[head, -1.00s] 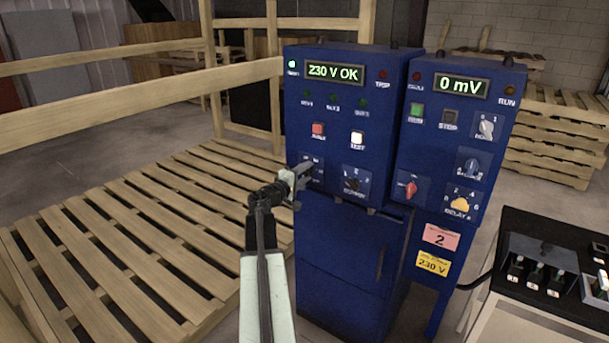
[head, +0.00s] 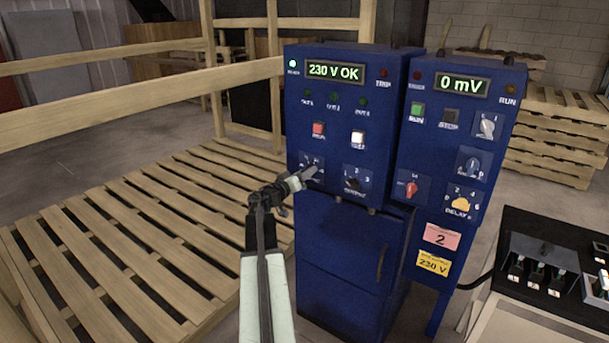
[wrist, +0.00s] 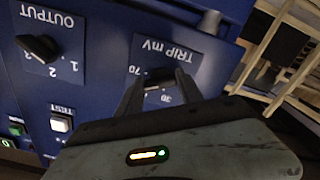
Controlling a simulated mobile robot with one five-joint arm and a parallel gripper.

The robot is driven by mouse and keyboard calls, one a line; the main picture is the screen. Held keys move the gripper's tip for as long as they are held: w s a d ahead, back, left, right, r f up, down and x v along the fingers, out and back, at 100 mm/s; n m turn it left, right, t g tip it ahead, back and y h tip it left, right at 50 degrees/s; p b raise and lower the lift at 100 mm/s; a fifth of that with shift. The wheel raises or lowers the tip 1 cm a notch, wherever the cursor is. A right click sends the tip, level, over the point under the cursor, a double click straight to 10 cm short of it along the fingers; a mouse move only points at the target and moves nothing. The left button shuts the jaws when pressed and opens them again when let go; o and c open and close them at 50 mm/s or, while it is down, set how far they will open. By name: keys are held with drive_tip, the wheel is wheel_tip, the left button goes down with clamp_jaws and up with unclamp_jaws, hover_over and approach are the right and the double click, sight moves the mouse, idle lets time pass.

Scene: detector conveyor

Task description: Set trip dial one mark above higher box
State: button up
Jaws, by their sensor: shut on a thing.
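The trip dial (wrist: 158,77) is a dark knob on a blue panel marked "TRIP mV", upside down in the wrist view. Marks 70 and 30 show beside it; its pointer is mostly hidden by my fingers, so its exact setting cannot be read. My gripper (wrist: 157,83) is shut on this knob, one finger on each side. In the head view my gripper (head: 312,174) reaches the lower left of the left blue cabinet (head: 330,125) and covers most of the dial. No higher box can be made out in these views.
Right of the trip dial is the black OUTPUT dial (head: 356,185). Above are a red button (head: 318,129) and a white TEST button (head: 357,138). The displays read "230 V OK" (head: 335,73) and "0 mV" (head: 461,86). A wooden pallet platform (head: 150,230) lies left.

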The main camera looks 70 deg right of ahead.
drive_tip(key=m, duration=0.5)
drive_tip(key=shift+w+m, duration=0.25)
drive_tip(key=shift+m, duration=0.05)
idle(0.5)
drive_tip(key=o, duration=1.4)
drive_tip(key=shift+m, duration=0.3)
drive_tip(key=v, duration=0.7)
drive_tip(key=shift+a, duration=0.4)
